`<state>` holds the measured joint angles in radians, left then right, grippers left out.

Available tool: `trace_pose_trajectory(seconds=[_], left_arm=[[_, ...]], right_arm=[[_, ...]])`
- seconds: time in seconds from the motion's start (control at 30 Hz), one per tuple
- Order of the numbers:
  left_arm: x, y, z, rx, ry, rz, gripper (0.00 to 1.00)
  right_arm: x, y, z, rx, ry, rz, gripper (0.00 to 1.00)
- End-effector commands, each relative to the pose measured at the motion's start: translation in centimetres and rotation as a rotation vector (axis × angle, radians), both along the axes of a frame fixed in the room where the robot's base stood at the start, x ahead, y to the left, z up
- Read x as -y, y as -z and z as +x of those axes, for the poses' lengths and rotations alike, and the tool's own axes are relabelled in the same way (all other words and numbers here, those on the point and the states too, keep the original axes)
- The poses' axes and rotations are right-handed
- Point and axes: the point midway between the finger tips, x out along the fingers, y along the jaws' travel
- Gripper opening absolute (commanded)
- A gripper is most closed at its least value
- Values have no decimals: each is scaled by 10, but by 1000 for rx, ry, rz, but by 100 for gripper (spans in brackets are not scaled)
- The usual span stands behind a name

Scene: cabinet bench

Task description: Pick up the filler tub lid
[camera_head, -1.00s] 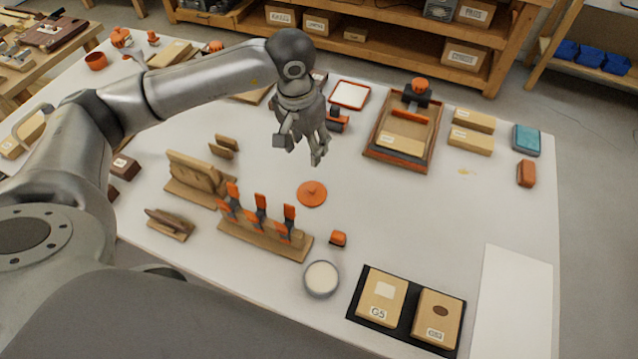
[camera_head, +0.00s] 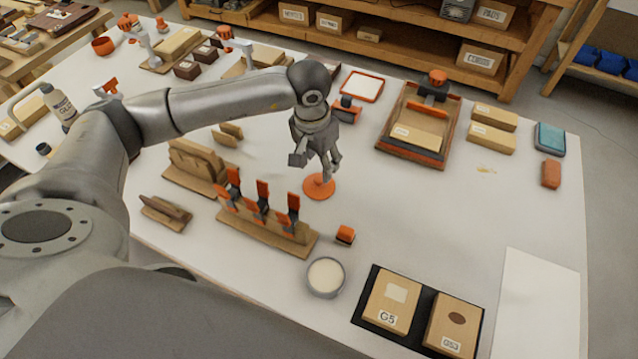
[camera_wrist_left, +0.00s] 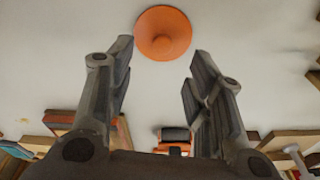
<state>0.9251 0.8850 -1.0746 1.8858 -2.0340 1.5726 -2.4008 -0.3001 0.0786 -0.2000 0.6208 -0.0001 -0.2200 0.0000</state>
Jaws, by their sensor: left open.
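The filler tub lid is an orange disc (camera_head: 319,187) with a small knob, lying on the white bench top. In the left wrist view the lid (camera_wrist_left: 163,33) is just beyond the fingertips, centred between them. My left gripper (camera_head: 316,168) is open and empty, pointing down above the lid and hiding part of it in the head view. Its two spread fingers also show in the left wrist view (camera_wrist_left: 160,50). The open filler tub (camera_head: 326,277), round and filled with white, stands nearer the front. My right gripper is in neither view.
A wooden block with orange clamps (camera_head: 262,225) stands left of the tub. A small orange-topped item (camera_head: 345,235) lies between lid and tub. A black tray (camera_head: 368,321) with wooden pieces is at front right.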

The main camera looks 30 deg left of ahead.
Motion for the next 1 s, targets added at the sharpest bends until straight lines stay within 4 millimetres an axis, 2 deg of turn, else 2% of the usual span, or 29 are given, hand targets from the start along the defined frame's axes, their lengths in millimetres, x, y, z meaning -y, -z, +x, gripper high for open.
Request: trace_pose_trajectory(seconds=[0.27, 0.4, 0.53, 0.83, 1.0], left_arm=[[0, 24, 1, -3, 1, 1, 48], [-2, 44, 0, -4, -1, 0, 48], [-2, 62, 3, -1, 1, 0, 48], [-2, 68, 4, 1, 1, 0, 48], [-2, 68, 4, 1, 1, 0, 27]], right_arm=[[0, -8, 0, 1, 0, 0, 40], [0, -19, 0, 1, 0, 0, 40], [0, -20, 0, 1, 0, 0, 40], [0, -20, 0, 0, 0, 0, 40], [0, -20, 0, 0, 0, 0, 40]])
